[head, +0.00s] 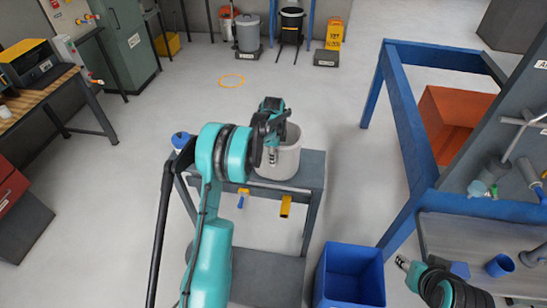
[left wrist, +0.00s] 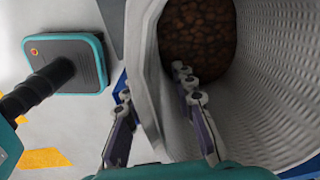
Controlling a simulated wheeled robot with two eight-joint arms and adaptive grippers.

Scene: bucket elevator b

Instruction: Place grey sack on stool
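The grey sack (head: 284,161) stands upright and open-topped on a grey cart-like table (head: 313,170). In the left wrist view the sack (left wrist: 275,75) has woven walls, with brown lumpy contents (left wrist: 198,35) inside. My left gripper (head: 273,150) is at the sack's left rim. In the left wrist view its fingers (left wrist: 152,85) are apart, one outside the wall and one inside, with the rim between them. Whether they touch the wall is unclear. My right gripper (head: 402,262) is low at the right, away from the sack; its finger opening is too small to judge. I cannot identify a stool with certainty.
A blue bin (head: 350,276) stands right of the table. A blue frame (head: 408,110) with an orange box (head: 448,120) is at the right. A wooden bench (head: 40,95) is at the left. Bins (head: 249,33) line the back. An orange ring (head: 232,80) marks clear floor.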

